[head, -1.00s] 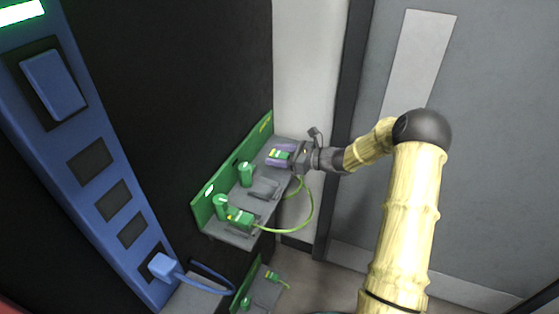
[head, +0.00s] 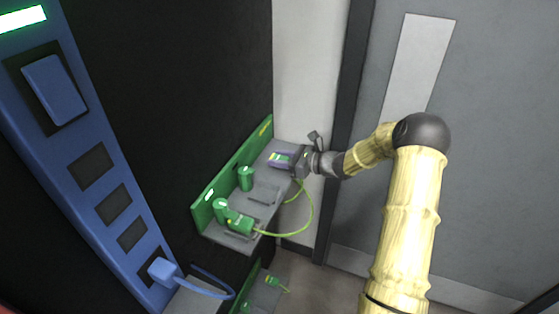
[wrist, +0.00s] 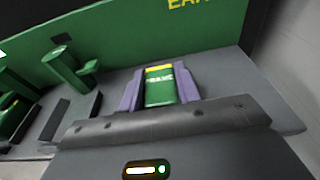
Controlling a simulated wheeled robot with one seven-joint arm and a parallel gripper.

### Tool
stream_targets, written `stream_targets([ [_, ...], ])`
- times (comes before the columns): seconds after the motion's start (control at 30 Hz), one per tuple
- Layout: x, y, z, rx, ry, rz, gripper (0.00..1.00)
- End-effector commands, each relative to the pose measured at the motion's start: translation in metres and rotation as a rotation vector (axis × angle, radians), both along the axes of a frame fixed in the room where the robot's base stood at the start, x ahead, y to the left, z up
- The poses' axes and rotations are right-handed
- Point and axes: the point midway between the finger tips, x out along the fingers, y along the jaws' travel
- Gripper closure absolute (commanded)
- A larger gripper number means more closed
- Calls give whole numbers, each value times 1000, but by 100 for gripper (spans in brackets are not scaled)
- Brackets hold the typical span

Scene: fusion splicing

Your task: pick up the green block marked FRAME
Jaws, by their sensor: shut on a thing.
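The green block marked FRAME (wrist: 158,90), with a yellow band at its far end, sits between the purple fingers of my gripper (wrist: 160,78) in the wrist view. The first letter of its label is hard to read. My gripper is shut on it, one finger along each side. In the head view my gripper (head: 281,158) is at the far right end of the grey shelf, low over its surface. The block is mostly hidden there, and I cannot tell whether it touches the shelf.
The grey shelf (head: 264,194) has a green back panel (head: 232,170). Green cylinders (head: 245,177) and another green block (head: 239,223) with a yellow-green cable (head: 311,213) stand on it. A blue panel (head: 75,140) is at left. A grey door (head: 480,150) is at right.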

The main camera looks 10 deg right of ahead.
Motion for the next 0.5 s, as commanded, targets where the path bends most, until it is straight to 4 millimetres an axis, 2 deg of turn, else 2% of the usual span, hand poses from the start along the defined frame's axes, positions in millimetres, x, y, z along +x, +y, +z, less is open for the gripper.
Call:
stream_targets([
  [0.17,0,0,14,-1,-3,1,91],
  [0.5,0,0,78,-3,-5,0,91],
])
